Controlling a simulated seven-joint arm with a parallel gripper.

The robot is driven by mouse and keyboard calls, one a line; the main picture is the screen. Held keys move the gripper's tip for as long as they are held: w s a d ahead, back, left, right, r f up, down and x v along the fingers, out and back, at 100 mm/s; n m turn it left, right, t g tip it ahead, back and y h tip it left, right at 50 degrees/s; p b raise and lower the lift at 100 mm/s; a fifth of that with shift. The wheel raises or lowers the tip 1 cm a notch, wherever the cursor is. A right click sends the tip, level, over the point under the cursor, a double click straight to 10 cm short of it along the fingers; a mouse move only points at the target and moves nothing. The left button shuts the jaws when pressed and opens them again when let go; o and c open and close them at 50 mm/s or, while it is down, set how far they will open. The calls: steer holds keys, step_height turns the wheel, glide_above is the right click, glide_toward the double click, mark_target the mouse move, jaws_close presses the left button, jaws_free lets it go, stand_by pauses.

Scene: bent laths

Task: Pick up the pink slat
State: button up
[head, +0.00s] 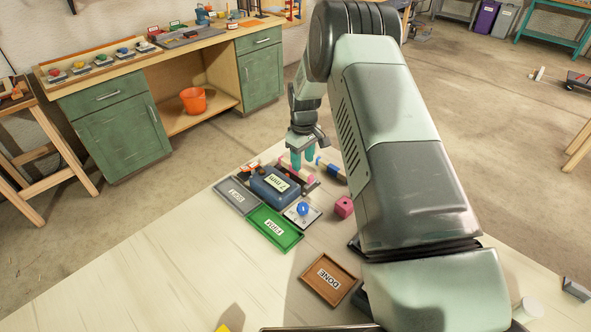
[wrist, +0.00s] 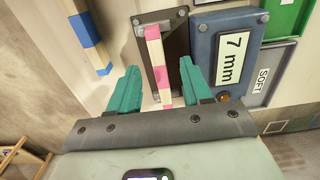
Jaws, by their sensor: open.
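The pink slat (wrist: 156,60), banded pink and cream, lies lengthwise over a dark plate (wrist: 178,36) in the wrist view. In the head view its pink end (head: 309,179) shows beside the blue box. My gripper (wrist: 160,68) is open, with one teal finger on each side of the slat and a visible gap to both. In the head view my gripper (head: 303,160) points down over the slat and hides part of it. I cannot tell the exact height of the fingertips against the slat.
A blue box (wrist: 204,45) marked 7 mm stands close beside the slat. A blue-and-cream slat (wrist: 90,38) lies on the other side. Grey SOFT (head: 229,190), green FIRM (head: 262,240) and brown DONE (head: 318,292) trays, and a pink cube (head: 343,206), lie nearby.

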mark_target(302, 171)
steer(key=f, duration=0.5)
steer(key=shift+w, duration=0.25)
steer(key=shift+r, duration=0.1)
jaws_close()
